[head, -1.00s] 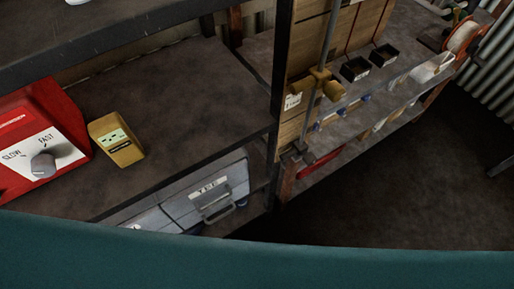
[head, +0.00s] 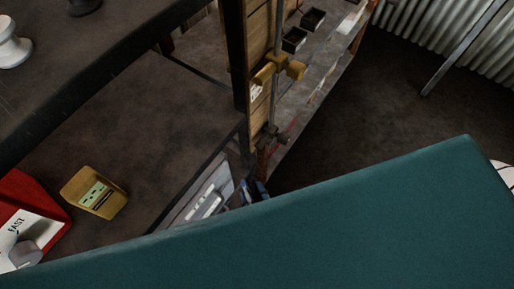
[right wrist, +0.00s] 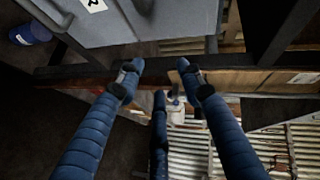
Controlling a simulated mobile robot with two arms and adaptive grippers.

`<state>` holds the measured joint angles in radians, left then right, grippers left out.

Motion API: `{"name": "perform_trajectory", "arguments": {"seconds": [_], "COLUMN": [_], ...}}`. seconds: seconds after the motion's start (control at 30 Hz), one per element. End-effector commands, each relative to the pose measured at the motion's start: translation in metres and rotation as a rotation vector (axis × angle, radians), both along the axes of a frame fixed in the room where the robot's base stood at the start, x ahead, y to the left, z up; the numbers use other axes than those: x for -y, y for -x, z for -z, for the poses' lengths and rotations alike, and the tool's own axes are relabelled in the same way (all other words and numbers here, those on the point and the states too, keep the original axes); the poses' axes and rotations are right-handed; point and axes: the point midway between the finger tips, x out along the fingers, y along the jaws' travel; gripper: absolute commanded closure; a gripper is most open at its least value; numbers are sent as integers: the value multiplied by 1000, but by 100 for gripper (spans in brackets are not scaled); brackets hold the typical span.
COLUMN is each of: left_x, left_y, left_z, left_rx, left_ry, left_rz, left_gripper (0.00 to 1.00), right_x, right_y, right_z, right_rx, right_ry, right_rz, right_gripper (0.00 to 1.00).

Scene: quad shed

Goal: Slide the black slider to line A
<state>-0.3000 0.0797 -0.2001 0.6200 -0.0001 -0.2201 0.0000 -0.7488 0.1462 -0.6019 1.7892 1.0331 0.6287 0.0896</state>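I cannot make out a black slider or line A for certain. A dark fitting (head: 270,134) sits low on an upright metal rod (head: 276,100), below a brass-coloured cross-shaped piece (head: 278,68). My right gripper (head: 254,190) shows as small blue parts beside a grey box (head: 208,196) under the shelf in the head view. In the right wrist view its blue fingers (right wrist: 160,78) are spread apart with nothing between them, near a grey box and a wooden edge. My left gripper is not in view.
A yellow device (head: 95,192) and a red box with a knob (head: 35,225) stand on the dark shelf (head: 140,120). Small black bins (head: 294,40) sit beyond the rod. The floor (head: 370,120) on the right looks clear. A blue can (right wrist: 30,34) is at upper left in the wrist view.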

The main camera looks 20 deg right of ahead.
Motion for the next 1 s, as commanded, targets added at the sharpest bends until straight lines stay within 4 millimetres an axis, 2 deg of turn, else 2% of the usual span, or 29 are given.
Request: {"name": "perform_trajectory", "arguments": {"seconds": [0.03, 0.1, 0.2, 0.27, 0.43, 0.8, 1.0], "left_x": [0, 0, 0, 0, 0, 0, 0], "left_y": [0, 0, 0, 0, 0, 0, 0], "left_z": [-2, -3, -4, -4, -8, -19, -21], "left_rx": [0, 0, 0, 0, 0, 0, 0], "left_ry": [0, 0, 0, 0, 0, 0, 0], "left_rz": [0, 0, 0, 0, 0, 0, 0], "left_gripper": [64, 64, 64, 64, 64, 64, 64], "right_x": [7, 19, 31, 34, 39, 48, 50], "right_y": [3, 6, 10, 10, -2, -67, -87], "right_z": [-28, -53, -73, -79, -79, -62, -54], "right_rx": [10, 12, 6, 4, 3, 5, 3], "right_ry": [-90, -192, -286, -315, -332, -330, -328], "right_rz": [74, 168, 255, 282, 299, 297, 295], "right_gripper": [63, 63, 63, 63, 63, 63, 63]}}
